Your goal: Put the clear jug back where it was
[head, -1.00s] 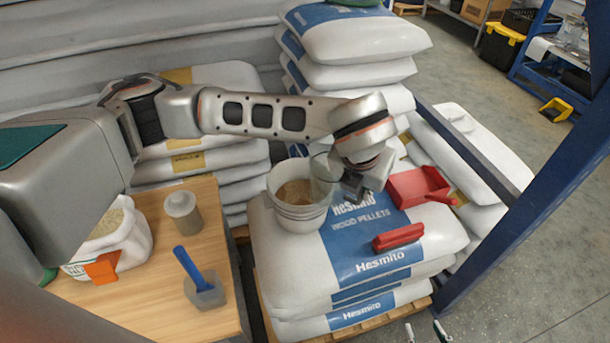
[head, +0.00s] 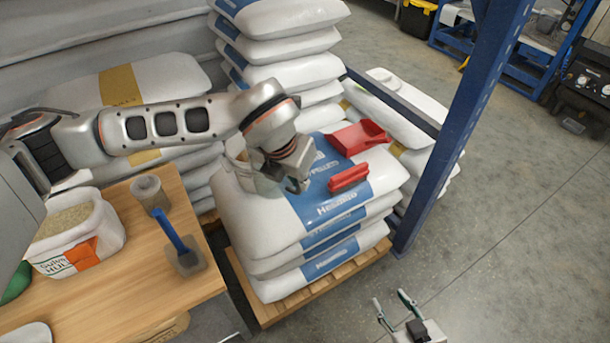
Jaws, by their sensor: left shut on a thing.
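My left gripper (head: 297,183) is over the top sack of the pellet stack, beside the white bucket (head: 258,184). It is shut on the clear jug, which is hard to make out now against the bucket and behind the wrist. I cannot tell whether the jug is over the bucket's mouth or in front of it. My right gripper (head: 391,299) is low at the bottom of the head view, over the floor, with its fingers apart and nothing between them.
A red scoop (head: 356,138) and a red handled tool (head: 349,178) lie on the pellet sacks (head: 330,205). The wooden table (head: 120,295) holds an open sack (head: 85,240), a grey cup (head: 149,192) and a blue-handled tool (head: 172,233). A blue post (head: 450,130) stands right.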

